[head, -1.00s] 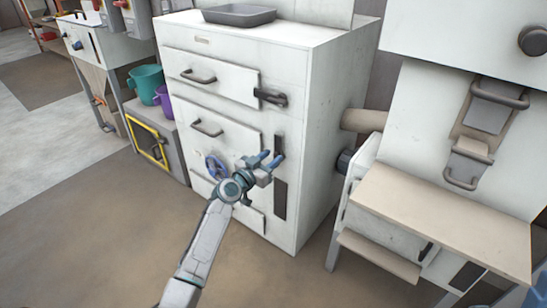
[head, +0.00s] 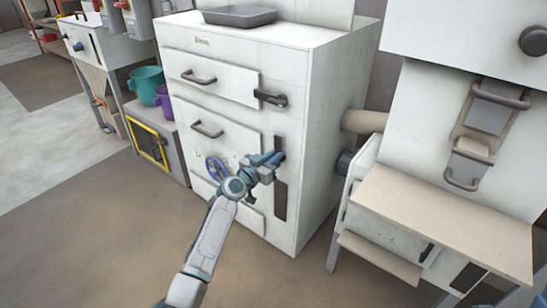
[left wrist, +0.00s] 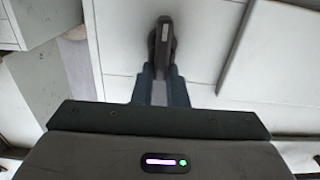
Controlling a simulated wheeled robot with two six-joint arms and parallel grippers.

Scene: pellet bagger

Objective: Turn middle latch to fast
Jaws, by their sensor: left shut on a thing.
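The middle latch (head: 279,144) is a dark handle on the front right edge of the white cabinet, and it stands upright beside the middle door (head: 212,112). My left gripper (head: 272,160) is at this latch, with its blue fingers shut on it. In the left wrist view, the dark latch handle (left wrist: 162,42) rises from between the two fingers (left wrist: 160,84). The lower part of the latch is hidden by the fingers and the gripper body. My right gripper is not in view.
A top latch (head: 270,98) lies horizontally above, and a dark lower latch (head: 280,200) stands upright below. A blue handwheel (head: 216,168) is left of my gripper. A grey tray (head: 239,15) rests on the cabinet. A machine with a pale shelf (head: 445,215) stands at right.

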